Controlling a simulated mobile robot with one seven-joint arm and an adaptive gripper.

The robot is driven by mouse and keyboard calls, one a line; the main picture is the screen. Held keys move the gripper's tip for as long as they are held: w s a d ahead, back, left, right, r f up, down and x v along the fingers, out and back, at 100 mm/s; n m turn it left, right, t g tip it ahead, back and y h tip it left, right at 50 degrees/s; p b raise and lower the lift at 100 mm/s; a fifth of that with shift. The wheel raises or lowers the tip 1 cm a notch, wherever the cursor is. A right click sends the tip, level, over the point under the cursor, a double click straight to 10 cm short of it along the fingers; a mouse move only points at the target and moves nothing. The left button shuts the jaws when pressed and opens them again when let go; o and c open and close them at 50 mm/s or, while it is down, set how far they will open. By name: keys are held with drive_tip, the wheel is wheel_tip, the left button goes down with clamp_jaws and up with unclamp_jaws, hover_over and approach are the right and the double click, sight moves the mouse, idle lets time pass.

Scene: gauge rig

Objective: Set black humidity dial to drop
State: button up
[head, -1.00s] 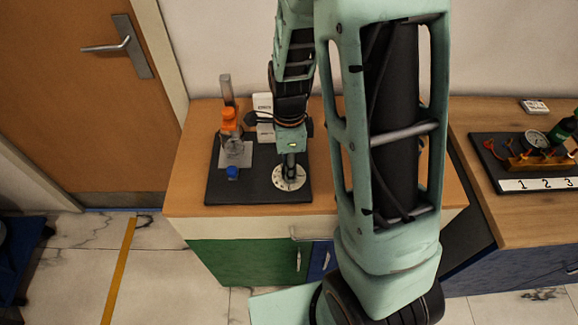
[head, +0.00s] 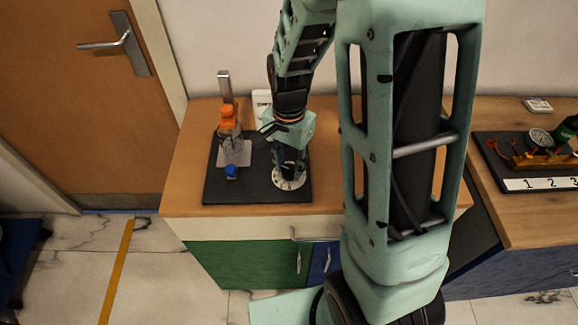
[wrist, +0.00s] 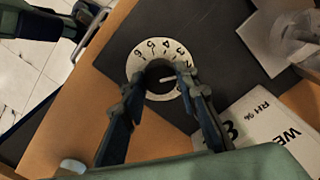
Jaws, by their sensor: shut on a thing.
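The humidity dial is a white numbered disc (head: 289,184) lying on a black board on the wooden cabinet top. The wrist view shows its disc (wrist: 138,66) with numerals around the rim, at least 2 to 6. A black knob with a white pointer line (wrist: 168,79) is at its centre, partly hidden by the fingers. My gripper (wrist: 158,84) points down over the dial, with its fingers on either side of the knob and shut on it. In the head view my gripper (head: 290,170) covers much of the dial. I cannot make out a drop mark.
A clear bottle with an orange cap (head: 228,119) and a blue part (head: 231,171) stand left on the board (head: 250,193). A white card marked RH % (wrist: 262,125) lies near the dial. Another rig with a gauge (head: 539,138) is at right.

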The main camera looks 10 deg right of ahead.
sight(289, 169)
drive_tip(key=n+b, duration=0.1)
drive_tip(key=n, duration=1.1)
idle(0.5)
drive_tip(key=o, duration=1.1)
drive_tip(key=shift+o, duration=0.2)
wheel_tip(289, 169, up, 12)
